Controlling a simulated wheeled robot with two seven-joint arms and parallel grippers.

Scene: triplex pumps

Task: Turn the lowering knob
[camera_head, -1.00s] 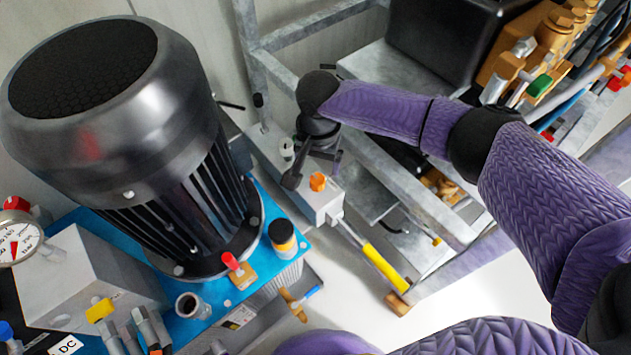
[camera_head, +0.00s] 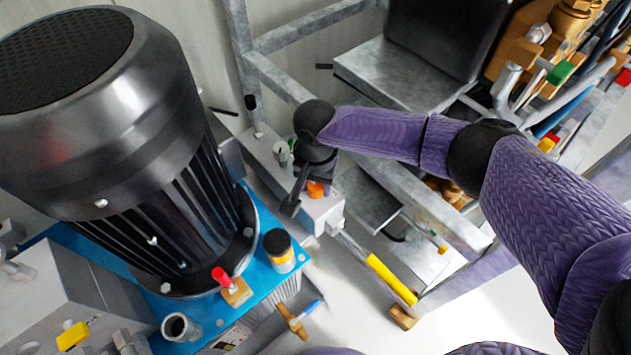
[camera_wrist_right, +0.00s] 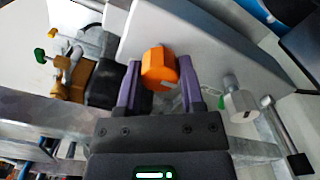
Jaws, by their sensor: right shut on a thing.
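The orange knob (camera_wrist_right: 160,70) stands on the face of a grey metal block (camera_wrist_right: 205,45). In the right wrist view it sits between the two purple fingers of my right gripper (camera_wrist_right: 160,85), which is shut on it. In the head view the knob (camera_head: 316,188) is partly covered by the black right gripper (camera_head: 312,170) on top of the grey block (camera_head: 270,160). I cannot tell from markings whether this orange knob is the lowering knob. My left gripper is not in the head view.
A large black motor (camera_head: 120,150) on a blue plate (camera_head: 215,315) stands at the left. A yellow-handled lever (camera_head: 390,280) extends from the block. A grey metal frame (camera_head: 430,215) stands beside my right arm. A red knob (camera_head: 221,277) and yellow-black cap (camera_head: 279,248) stand on the plate.

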